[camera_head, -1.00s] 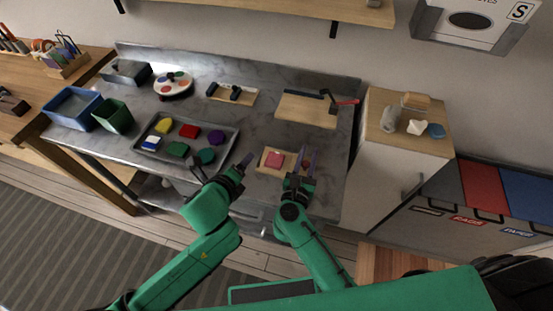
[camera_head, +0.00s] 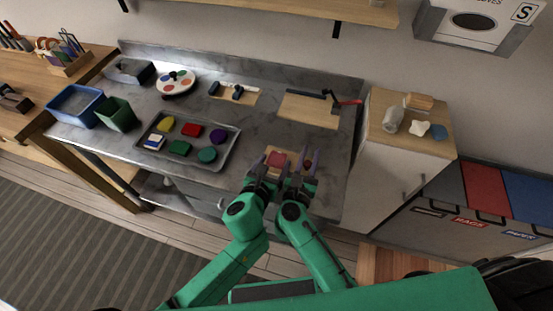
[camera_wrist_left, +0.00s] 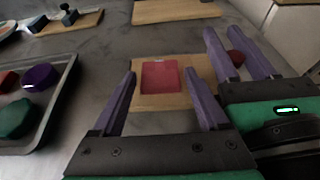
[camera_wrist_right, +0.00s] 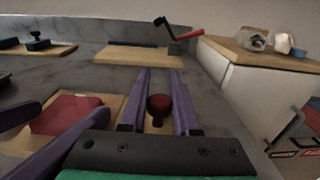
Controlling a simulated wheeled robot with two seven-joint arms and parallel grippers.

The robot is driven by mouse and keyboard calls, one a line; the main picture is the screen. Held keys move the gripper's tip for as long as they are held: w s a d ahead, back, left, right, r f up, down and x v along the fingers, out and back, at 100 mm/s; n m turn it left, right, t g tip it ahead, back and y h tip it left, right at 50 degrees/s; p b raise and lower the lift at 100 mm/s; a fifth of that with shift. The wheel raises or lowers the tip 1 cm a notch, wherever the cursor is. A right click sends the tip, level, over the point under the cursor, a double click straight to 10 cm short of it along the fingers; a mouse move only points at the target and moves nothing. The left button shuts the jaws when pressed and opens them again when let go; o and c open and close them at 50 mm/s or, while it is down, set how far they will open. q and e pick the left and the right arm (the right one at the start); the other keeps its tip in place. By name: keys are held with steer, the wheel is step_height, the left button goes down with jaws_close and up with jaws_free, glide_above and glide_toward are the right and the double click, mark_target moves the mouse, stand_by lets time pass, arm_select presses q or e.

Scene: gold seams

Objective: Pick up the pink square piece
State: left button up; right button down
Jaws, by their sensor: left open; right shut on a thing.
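The pink square piece (camera_head: 278,160) lies flat on a small wooden board near the table's front edge. It shows in the left wrist view (camera_wrist_left: 162,77) and in the right wrist view (camera_wrist_right: 66,113). My left gripper (camera_head: 267,174) is open and empty, and its fingers point at the piece from the front, one towards each side. I cannot tell if they touch it. My right gripper (camera_head: 310,162) is shut on a dark red rounded thing (camera_wrist_right: 158,106) at the board's right side. The red thing also shows in the left wrist view (camera_wrist_left: 236,58).
A grey tray (camera_head: 226,158) with several coloured pieces lies left of the board (camera_wrist_left: 148,101). Behind are a wooden board (camera_head: 303,112) with a red-handled tool, and a round palette (camera_head: 176,82). A green bin (camera_head: 117,114) and blue bin (camera_head: 75,104) stand far left.

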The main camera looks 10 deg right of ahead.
mark_target(274, 165)
arm_select(q)
steer(key=shift+w+d+f, duration=0.1)
steer(key=shift+w+f, duration=0.1)
steer(key=shift+s+f, duration=0.15)
steer(key=shift+f, duration=0.05)
steer(key=c, duration=1.2)
step_height(274, 165, up, 16)
steer(key=shift+r, duration=0.25)
arm_select(e)
steer(key=shift+f, duration=0.1)
steer(key=c, duration=0.6)
jaws_free()
steer(key=shift+s, duration=0.1)
